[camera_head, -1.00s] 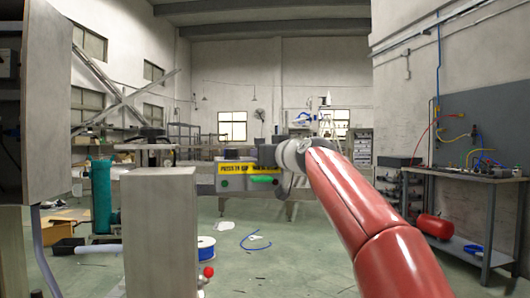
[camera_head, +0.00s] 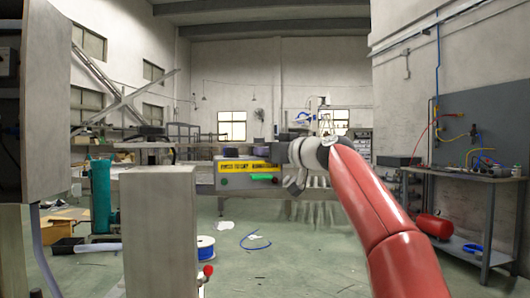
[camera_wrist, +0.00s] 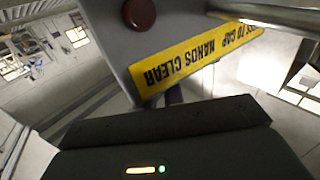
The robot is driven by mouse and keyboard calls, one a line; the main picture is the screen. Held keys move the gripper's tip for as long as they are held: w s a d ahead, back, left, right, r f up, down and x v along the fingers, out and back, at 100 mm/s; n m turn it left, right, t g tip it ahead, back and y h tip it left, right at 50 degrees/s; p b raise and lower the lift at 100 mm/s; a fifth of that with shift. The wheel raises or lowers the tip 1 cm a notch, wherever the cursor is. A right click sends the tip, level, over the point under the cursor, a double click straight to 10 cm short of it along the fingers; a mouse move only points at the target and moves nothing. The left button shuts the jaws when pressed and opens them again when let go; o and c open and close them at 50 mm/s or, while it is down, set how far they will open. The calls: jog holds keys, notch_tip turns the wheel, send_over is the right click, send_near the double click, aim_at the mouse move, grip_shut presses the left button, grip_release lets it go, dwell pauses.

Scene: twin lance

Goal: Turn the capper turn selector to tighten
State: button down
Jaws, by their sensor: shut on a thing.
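The capper's grey control box (camera_head: 228,183) stands ahead in the head view, with a yellow label (camera_head: 248,167) and a green part (camera_head: 265,177) on its front. In the wrist view the box (camera_wrist: 195,20) appears upside down, with its label (camera_wrist: 190,60) and a dark red round button (camera_wrist: 138,12). My gripper (camera_head: 276,152) is at the box's upper right side in the head view. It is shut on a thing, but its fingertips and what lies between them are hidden. I cannot make out the turn selector or its setting.
A grey post (camera_head: 160,235) stands in front at left, near a red knob (camera_head: 208,270). A blue-rimmed spool (camera_head: 205,248) and a blue loop (camera_head: 256,242) lie on the floor. A workbench (camera_head: 465,177) stands at right. The floor below the box is largely open.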

jog(key=c, duration=1.5)
grip_release()
jog(key=shift+s+d+f+b, duration=0.1)
jog(key=shift+s+d+b, duration=0.15)
jog(key=shift+b, duration=0.05)
jog(key=b+v, duration=0.3)
jog(key=v, duration=0.4)
